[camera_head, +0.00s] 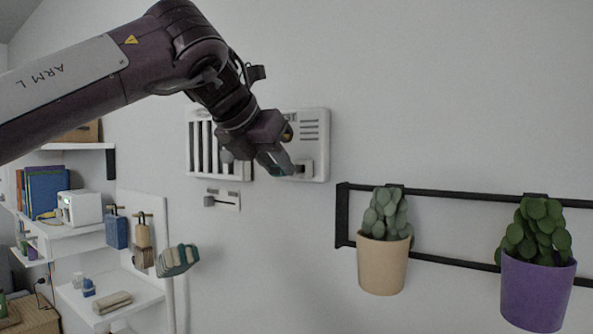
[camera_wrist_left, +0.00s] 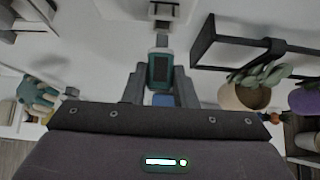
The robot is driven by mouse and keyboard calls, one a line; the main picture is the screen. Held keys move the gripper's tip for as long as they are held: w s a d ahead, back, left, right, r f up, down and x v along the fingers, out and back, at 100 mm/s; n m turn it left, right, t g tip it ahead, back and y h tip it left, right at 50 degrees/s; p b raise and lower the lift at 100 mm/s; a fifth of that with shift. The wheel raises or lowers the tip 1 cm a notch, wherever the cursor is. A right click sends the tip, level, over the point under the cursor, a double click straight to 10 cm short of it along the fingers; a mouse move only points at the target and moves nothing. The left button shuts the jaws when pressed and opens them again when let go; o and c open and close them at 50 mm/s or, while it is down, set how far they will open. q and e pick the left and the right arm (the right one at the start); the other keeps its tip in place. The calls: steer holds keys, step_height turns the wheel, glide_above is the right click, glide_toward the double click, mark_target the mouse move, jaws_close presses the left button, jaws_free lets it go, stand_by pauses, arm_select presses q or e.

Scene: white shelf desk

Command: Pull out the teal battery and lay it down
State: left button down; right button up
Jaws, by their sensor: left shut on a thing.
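The teal battery (camera_wrist_left: 160,68) sits between the two fingers of my left gripper (camera_wrist_left: 161,88) in the left wrist view. It has a dark face and a teal rim. In the head view my left gripper (camera_head: 277,160) is shut on it, in front of a white wall unit (camera_head: 316,147). A small holder (camera_head: 303,168) sticks out of the unit just right of the fingertips. I cannot tell from these views whether the battery still touches the holder. My right gripper is not in view.
A black wall rail (camera_head: 455,199) carries two potted plants, one in a beige pot (camera_head: 382,265) and one in a purple pot (camera_head: 537,292). At the left, white shelves (camera_head: 78,232) hold books and a white device. A lower shelf (camera_head: 130,305) has free room beside small objects.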

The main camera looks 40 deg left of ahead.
mark_target(274, 168)
arm_select(q)
steer(key=shift+s+f+v, duration=0.15)
steer(key=shift+f+v, duration=0.05)
steer(key=shift+v, duration=0.8)
steer(key=shift+s+f+v, duration=0.15)
steer(key=shift+v, duration=0.9)
steer(key=shift+d, duration=0.1)
